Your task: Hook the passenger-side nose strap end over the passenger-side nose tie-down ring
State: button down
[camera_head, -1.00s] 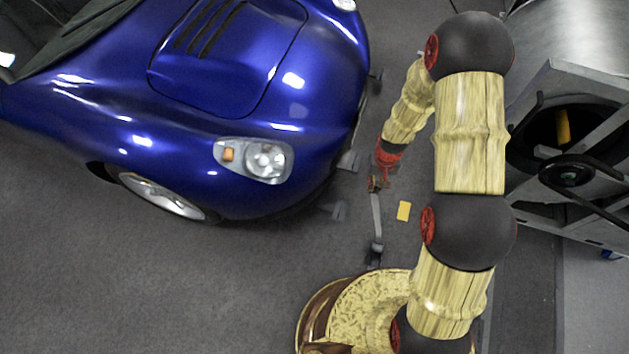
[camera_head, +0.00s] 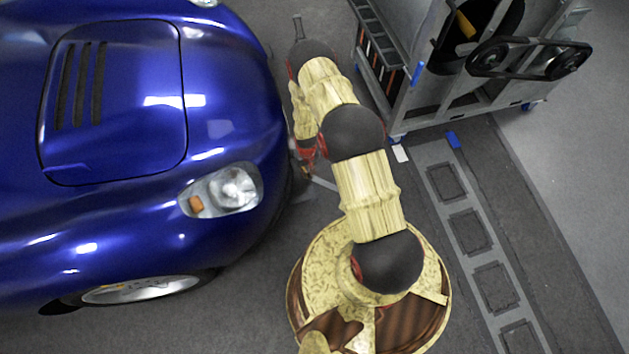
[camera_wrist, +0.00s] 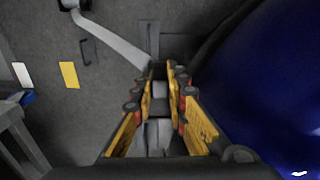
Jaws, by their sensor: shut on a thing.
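My gripper (camera_wrist: 161,72) is shut on the grey strap's end, close beside the blue car's nose. A pale piece of the strap end (camera_wrist: 160,89) shows between the fingers; its hook is not clear. The grey strap (camera_wrist: 117,40) runs from the fingers to a dark ratchet at the upper left of the wrist view. A short piece of strap (camera_head: 323,182) shows in the head view. A grey bracket-like part (camera_wrist: 150,38) lies just beyond the fingertips. I cannot make out the tie-down ring for certain in either view.
The blue car (camera_head: 225,130) fills the left of the head view and bounds the gripper's right side in the wrist view (camera_wrist: 275,85). A metal machine (camera_head: 440,85) with a belt stands at upper right. A yellow plate (camera_wrist: 69,75) lies on the open floor.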

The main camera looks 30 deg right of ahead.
jog(key=shift+m, duration=0.3)
jog(key=shift+s+d+f+b, duration=0.4)
jog(key=shift+f+b, duration=0.25)
jog(key=shift+f, duration=1.45)
jog(key=shift+s+d+f+b, duration=0.3)
jog(key=shift+d+f+b, duration=0.25)
jog(key=shift+f, duration=1.6)
jog(key=shift+s+d+f+b, duration=0.35)
jog(key=shift+f+b, duration=0.35)
jog(key=shift+f, duration=1.4)
jog(key=shift+s+f, duration=0.1)
jog(key=shift+f, duration=0.1)
jog(key=shift+f, duration=0.35)
jog(key=shift+f, duration=0.35)
jog(key=shift+f, duration=0.35)
jog(key=shift+f, duration=0.3)
